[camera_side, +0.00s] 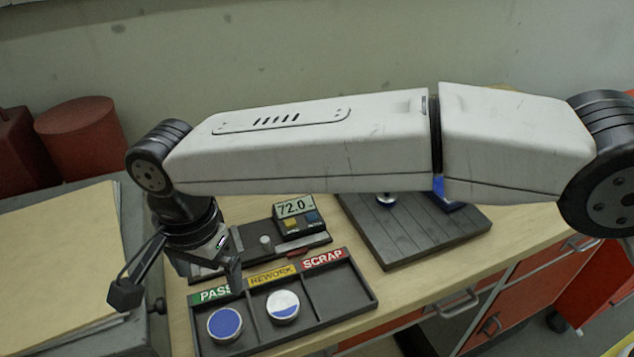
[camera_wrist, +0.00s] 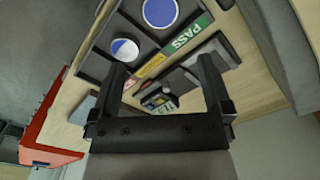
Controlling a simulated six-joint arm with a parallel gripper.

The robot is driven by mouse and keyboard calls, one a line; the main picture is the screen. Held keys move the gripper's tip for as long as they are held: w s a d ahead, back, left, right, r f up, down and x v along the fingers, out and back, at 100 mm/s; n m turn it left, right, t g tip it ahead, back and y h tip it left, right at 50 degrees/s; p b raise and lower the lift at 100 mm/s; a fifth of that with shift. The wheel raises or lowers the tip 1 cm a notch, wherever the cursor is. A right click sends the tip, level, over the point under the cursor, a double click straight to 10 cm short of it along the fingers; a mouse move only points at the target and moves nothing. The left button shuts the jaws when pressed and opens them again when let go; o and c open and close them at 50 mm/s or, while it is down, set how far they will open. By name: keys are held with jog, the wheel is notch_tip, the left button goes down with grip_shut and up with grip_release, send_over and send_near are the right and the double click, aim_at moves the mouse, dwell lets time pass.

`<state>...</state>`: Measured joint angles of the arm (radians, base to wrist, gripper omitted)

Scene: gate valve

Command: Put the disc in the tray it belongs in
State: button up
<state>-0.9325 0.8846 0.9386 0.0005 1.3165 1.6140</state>
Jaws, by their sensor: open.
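A dark tray (camera_side: 340,293) has three compartments labelled PASS, REWORK and SCRAP. A blue disc with a pale rim (camera_side: 225,324) lies in the PASS compartment. A half-white, half-blue disc (camera_side: 283,306) lies in the REWORK compartment. The SCRAP compartment looks empty. In the wrist view the blue disc (camera_wrist: 160,12) and the half-white disc (camera_wrist: 125,50) lie beyond my fingers. My gripper (camera_side: 180,284) is open and empty, above the tray's left end, and apart from both discs. It also shows in the wrist view (camera_wrist: 163,68).
A gauge reading 72.0 (camera_side: 295,208) stands behind the tray. A dark slatted board (camera_side: 420,230) holds a small round piece (camera_side: 386,201) and a blue item (camera_side: 440,190), partly hidden by my arm. A folder (camera_side: 60,260) lies left. Red drawers (camera_side: 510,285) are under the bench's front edge.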

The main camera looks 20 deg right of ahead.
jog(key=w+d+f+n+t, duration=0.1)
jog(key=w+d+n, duration=0.15)
jog(key=d, duration=1.15)
jog(key=w+d+f+n, duration=0.1)
jog(key=w+d, duration=0.3)
jog(key=d, duration=1)
jog(key=s+d, duration=0.2)
jog(key=d, duration=0.2)
jog(key=s+d+f+n, duration=0.1)
jog(key=s+d, duration=0.1)
jog(key=d, duration=0.2)
jog(key=s+d+f+n+t, duration=0.1)
jog(key=s+d, duration=0.1)
jog(key=d, duration=0.3)
jog(key=shift+f+n, duration=0.25)
jog(key=s+d+f+n, duration=0.1)
jog(key=s+d+f, duration=0.1)
jog(key=s+d, duration=0.5)
jog(key=shift+s+d+f+n+t, duration=0.2)
jog(key=shift+s+f+n+t, duration=0.15)
jog(key=shift+s, duration=0.3)
